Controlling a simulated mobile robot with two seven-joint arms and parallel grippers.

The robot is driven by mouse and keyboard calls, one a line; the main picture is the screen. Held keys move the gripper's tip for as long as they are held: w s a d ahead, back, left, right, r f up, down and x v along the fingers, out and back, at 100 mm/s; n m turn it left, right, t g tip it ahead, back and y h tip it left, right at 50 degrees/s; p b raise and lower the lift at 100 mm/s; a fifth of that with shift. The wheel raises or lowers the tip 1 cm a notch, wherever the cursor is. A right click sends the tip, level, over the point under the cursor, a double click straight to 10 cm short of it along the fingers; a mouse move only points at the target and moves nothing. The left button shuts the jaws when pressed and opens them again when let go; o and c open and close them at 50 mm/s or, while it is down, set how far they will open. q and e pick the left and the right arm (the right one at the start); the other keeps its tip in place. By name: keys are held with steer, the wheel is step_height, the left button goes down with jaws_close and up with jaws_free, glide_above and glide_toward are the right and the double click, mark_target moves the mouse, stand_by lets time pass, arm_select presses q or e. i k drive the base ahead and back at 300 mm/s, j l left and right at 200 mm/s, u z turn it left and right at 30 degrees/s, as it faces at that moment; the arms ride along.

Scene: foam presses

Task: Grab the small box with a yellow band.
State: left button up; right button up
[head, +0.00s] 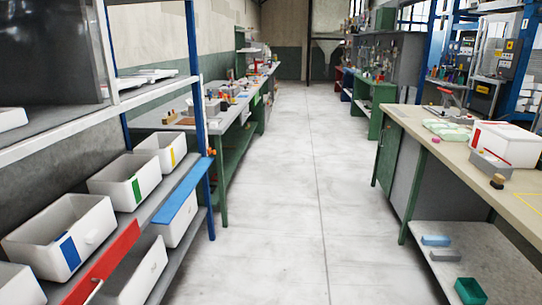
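The small white box with a yellow band (174,158) stands on the shelf rack at the left, the farthest of a row of open white boxes. Its yellow band is a vertical stripe on the wall facing the aisle. It looks smaller than the green-banded box (121,190) next to it and the blue-banded box (86,246) nearer to me. The inside of the yellow-banded box shows only in part. Neither of my grippers is in view.
A red panel (104,264) and a blue panel (181,196) line the shelf's front edge. A blue rack post (201,120) stands just right of the yellow-banded box. The aisle floor (290,210) is clear. A workbench (424,122) with a red-banded white box (512,142) stands at right.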

mark_target(171, 147)
steer(key=i+l+z, duration=0.1)
steer(key=i+z, duration=0.2)
steer(key=i, duration=1.3)
steer(key=i+l+u, duration=0.1)
steer(key=i+u, duration=0.2)
steer(key=i+l+u, duration=0.2)
steer(key=i+u, duration=0.15)
steer(key=i, duration=0.15)
steer(key=i+l+u, duration=1.05)
steer(key=u, duration=0.15)
steer(key=l, duration=0.1)
